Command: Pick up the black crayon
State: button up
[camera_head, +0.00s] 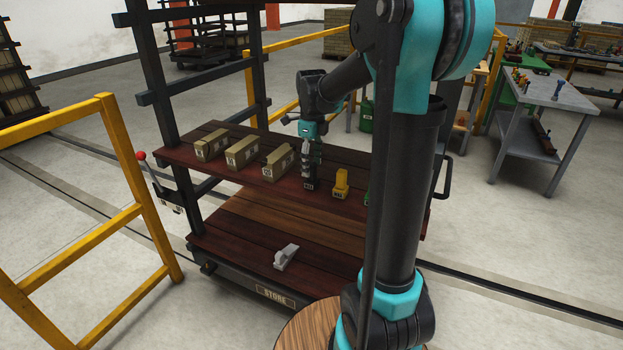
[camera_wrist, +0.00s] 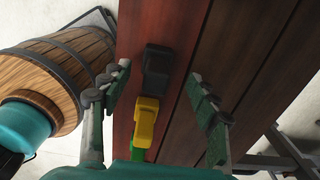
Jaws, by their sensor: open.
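The black crayon (camera_head: 311,184) is a small dark block-like piece with a pale label, standing on the upper dark red plank shelf (camera_head: 222,176) near its front edge. In the wrist view the black crayon (camera_wrist: 157,66) lies between my two spread fingers, with space on both sides. My gripper (camera_head: 312,158) hangs right above it, pointing down, open and empty. The wrist view also shows my gripper (camera_wrist: 158,76) open around the piece's line. The fingers partly cover the piece in the head view, and I cannot tell the exact height gap.
A yellow piece (camera_head: 341,184) stands just right of the black one, then a green piece (camera_head: 367,196), partly hidden by my arm. Several tan boxes (camera_head: 242,152) stand to the left. A grey piece (camera_head: 286,256) lies on the lower shelf. Dark rack posts (camera_head: 154,75) rise at the left.

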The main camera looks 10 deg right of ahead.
aim_at(312, 176)
jog(key=f, duration=0.5)
jog(key=shift+s, duration=0.2)
jog(key=shift+r, duration=0.1)
jog(key=shift+c, duration=0.3)
jog(key=c, duration=1.2)
